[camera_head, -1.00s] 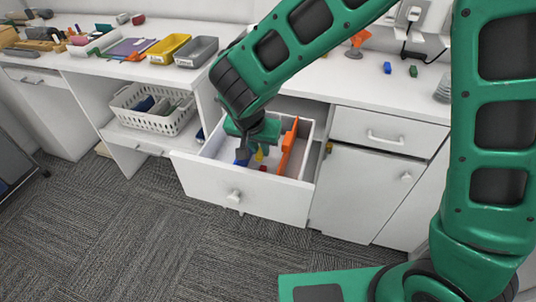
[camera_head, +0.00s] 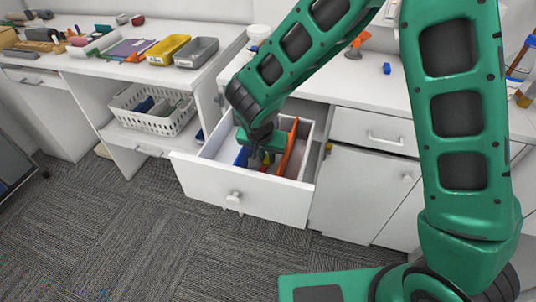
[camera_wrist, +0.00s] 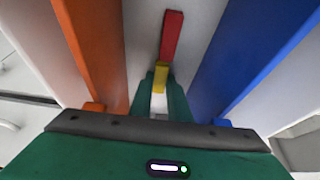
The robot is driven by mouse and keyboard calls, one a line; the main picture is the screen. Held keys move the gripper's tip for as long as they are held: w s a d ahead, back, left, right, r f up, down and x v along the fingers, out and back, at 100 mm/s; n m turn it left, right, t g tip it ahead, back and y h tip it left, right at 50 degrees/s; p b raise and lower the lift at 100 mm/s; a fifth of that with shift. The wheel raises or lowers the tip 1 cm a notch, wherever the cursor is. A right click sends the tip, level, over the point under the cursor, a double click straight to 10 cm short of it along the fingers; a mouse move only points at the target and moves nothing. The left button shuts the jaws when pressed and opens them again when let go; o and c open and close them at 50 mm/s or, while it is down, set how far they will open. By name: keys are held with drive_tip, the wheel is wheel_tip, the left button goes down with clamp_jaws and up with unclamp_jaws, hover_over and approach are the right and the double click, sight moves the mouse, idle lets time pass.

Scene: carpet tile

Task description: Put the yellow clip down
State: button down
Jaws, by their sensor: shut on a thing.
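The yellow clip (camera_wrist: 160,77) is between the green fingers of my gripper (camera_wrist: 159,90) in the wrist view. My gripper is shut on it. In the head view my gripper (camera_head: 263,155) reaches down into the open drawer (camera_head: 235,193), and the clip is mostly hidden there. A red piece (camera_wrist: 172,35) lies on the drawer floor just beyond the clip in the wrist view. I cannot tell whether the clip touches the floor or the red piece.
An orange divider (camera_wrist: 92,45) and a blue divider (camera_wrist: 245,55) flank my gripper inside the drawer. Light floor shows between them. A white basket (camera_head: 150,122) stands on the shelf to the left. Yellow (camera_head: 168,48) and grey (camera_head: 196,52) trays stand on the counter.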

drive_tip(key=shift+f, duration=0.1)
drive_tip(key=c, duration=1.7)
unclamp_jaws()
drive_tip(key=shift+o, duration=0.2)
drive_tip(key=v, duration=1.2)
drive_tip(key=shift+d, duration=0.1)
